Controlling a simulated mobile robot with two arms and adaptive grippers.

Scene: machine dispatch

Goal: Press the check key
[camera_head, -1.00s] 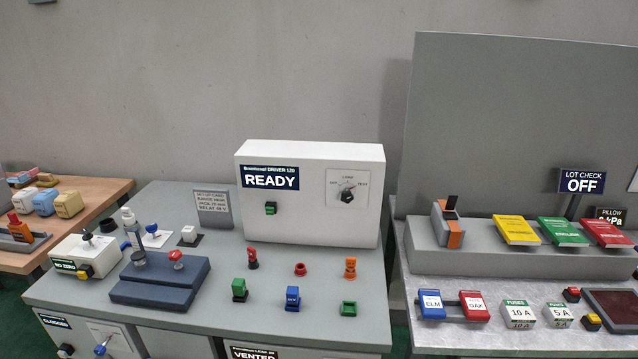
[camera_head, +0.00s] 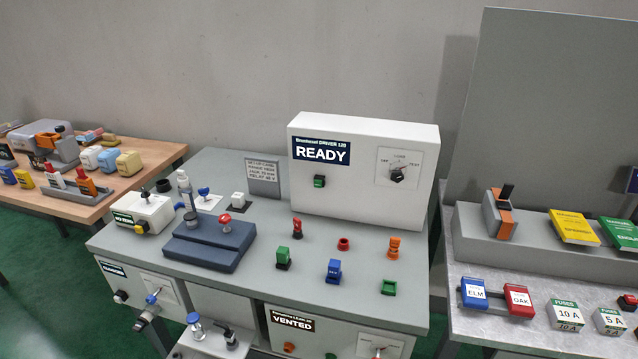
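I cannot tell for sure which key is the check key. At the right edge, a small red-topped button (camera_head: 627,301) sits on the right bench behind the fuse boxes. The white driver unit (camera_head: 364,170) on the middle bench reads READY and has a green button (camera_head: 319,181) and a dial (camera_head: 397,174) on its front. A white box (camera_head: 143,211) with a yellow-topped button (camera_head: 141,227) stands at the bench's left. The LOT CHECK sign is out of view. Neither of my grippers is in view.
Small coloured plugs and sockets, such as a blue one (camera_head: 333,271), stand on the middle bench (camera_head: 255,290). A blue-grey block (camera_head: 209,243) carries a red knob. Fuse boxes (camera_head: 566,316) stand on the right bench. A wooden table (camera_head: 120,187) with parts is at left.

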